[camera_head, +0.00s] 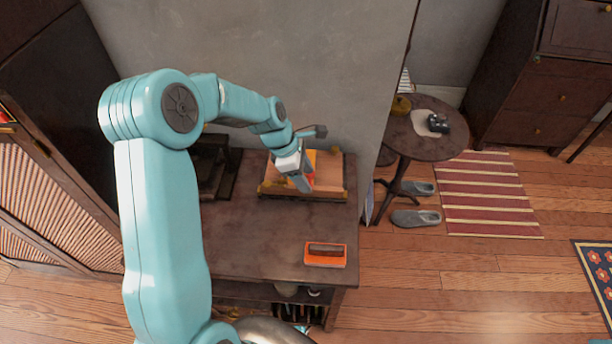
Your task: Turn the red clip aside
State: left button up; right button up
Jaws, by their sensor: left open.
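A wooden stand (331,175) with a light brown top and a darker front edge sits at the back of the dark table. A small red-orange piece, perhaps the red clip (309,180), shows on it beside my gripper, partly hidden. A yellow-orange patch shows just behind. My left gripper (303,184) reaches down over the stand from the left, its fingers open and close to the red-orange piece. I cannot tell if they touch it. My right gripper is out of view. No teapot can be made out on the stand.
An orange tray (325,262) with a dark brown bar (326,249) lies at the table's front right. The dark table (262,240) is bare around it. A grey wall (260,60) rises behind. A round side table (452,148) stands to the right.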

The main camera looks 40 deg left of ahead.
pick_arm(q)
jog(key=shift+w+d+f, duration=0.1)
jog(key=shift+w+f, duration=0.05)
jog(key=shift+f, duration=0.35)
jog(key=shift+c, duration=0.3)
grip_shut()
